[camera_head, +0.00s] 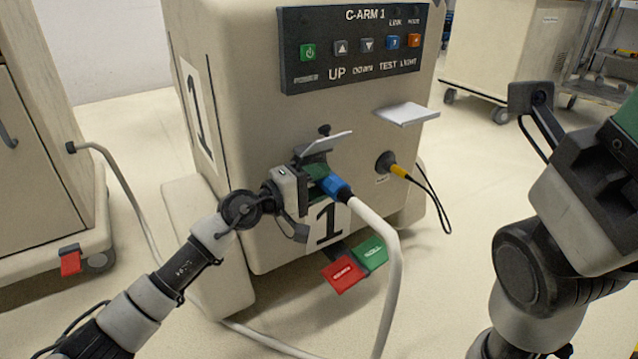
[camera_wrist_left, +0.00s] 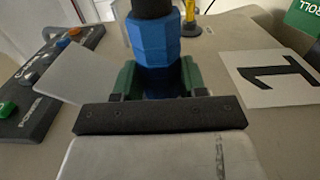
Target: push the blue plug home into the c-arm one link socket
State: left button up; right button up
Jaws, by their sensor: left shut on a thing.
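The blue plug (camera_head: 336,187) is at the front face of the C-arm 1 cart (camera_head: 255,130), with a thick pale cable running from its back. My left gripper (camera_head: 314,176) is shut on it, coming from the left. In the left wrist view, the green fingers of my left gripper (camera_wrist_left: 157,80) sit on either side of the blue plug (camera_wrist_left: 153,40). The link socket is hidden behind the gripper and plug, below a raised pale flap (camera_head: 326,144). I cannot tell how deep the plug sits. My right gripper (camera_head: 628,122) shows only partly at the right edge.
A yellow-ended plug (camera_head: 398,171) with a black cord sits in a round port right of the blue plug, below another pale flap (camera_head: 407,113). The button panel (camera_head: 352,45) is above.

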pick_arm(q)
jog(key=shift+w+a+r, duration=0.1)
jog(key=shift+w+a, duration=0.05)
jog(key=o, duration=1.1)
jog(key=shift+o, duration=0.2)
jog(key=p+v, duration=0.2)
jog(key=v, duration=0.9)
jog(key=shift+p, duration=0.4)
